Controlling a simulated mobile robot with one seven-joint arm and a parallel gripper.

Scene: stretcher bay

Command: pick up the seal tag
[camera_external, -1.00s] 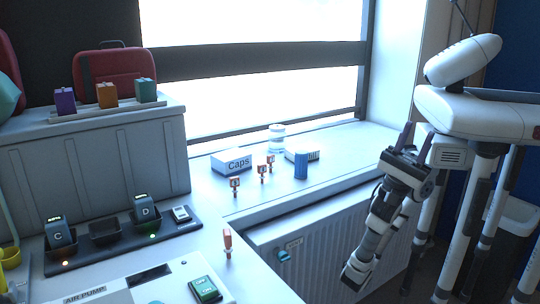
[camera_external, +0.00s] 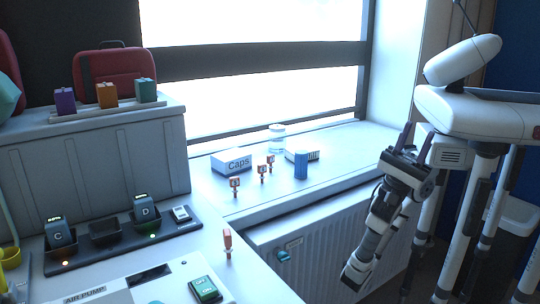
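Several small orange-red tags with pale square faces stand on the window sill: one at the front left (camera_external: 235,186), one in the middle (camera_external: 262,172) and one further back (camera_external: 270,162). Another slim orange piece (camera_external: 228,242) stands upright on the near counter. I cannot tell which of these is the seal tag. My gripper (camera_external: 415,144) is at the right, pointing up on the folded arm, well apart from the sill and counter. Its two dark fingers stand apart with nothing seen between them.
A "Caps" box (camera_external: 232,162), a blue cylinder (camera_external: 301,165), a clear jar (camera_external: 277,138) and another box (camera_external: 313,155) stand on the sill. A charger rack (camera_external: 180,231) and air pump (camera_external: 150,290) occupy the counter. The sill's right part is clear.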

